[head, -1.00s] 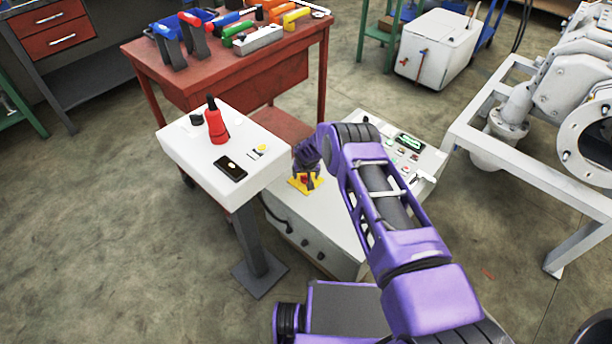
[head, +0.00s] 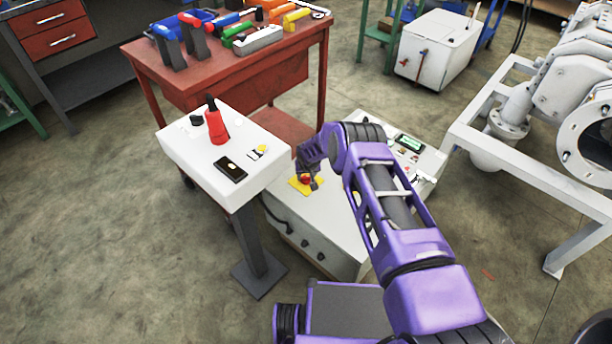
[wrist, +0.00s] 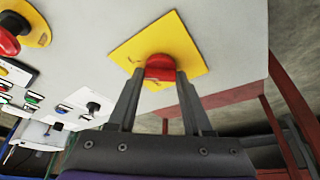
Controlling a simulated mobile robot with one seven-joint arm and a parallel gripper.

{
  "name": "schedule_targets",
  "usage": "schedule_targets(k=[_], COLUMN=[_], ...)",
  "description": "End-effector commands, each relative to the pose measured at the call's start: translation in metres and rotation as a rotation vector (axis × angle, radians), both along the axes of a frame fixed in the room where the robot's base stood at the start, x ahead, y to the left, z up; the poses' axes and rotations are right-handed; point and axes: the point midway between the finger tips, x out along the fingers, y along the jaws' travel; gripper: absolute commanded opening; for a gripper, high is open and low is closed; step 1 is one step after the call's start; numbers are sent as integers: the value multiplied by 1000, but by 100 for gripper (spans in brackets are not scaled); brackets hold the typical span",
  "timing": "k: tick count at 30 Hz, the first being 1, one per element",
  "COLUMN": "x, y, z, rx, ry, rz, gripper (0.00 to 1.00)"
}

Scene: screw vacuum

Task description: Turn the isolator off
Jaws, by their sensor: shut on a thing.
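The isolator is a red knob (head: 305,179) on a square yellow plate (head: 294,183), set on the top of the white control cabinet (head: 330,231). In the wrist view the red knob (wrist: 160,66) sits between my two fingertips, in front of the yellow plate (wrist: 178,42). My gripper (head: 309,183) reaches down over the plate; in the wrist view the gripper (wrist: 158,76) is shut on the red knob, one finger on each side. The fingers hide part of the knob.
A red round button (wrist: 8,40) on yellow and a black knob (wrist: 93,107) sit on the same panel. A white pedestal (head: 178,150) with a red tool (head: 216,125) stands just left. A red workbench (head: 240,75) is behind. Floor at left is clear.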

Motion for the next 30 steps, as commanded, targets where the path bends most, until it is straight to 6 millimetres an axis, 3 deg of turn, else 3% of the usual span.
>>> schedule_targets(k=[30], x=[4], y=[-4], z=[0], rx=[2], ry=[0], rz=[834], gripper=[0])
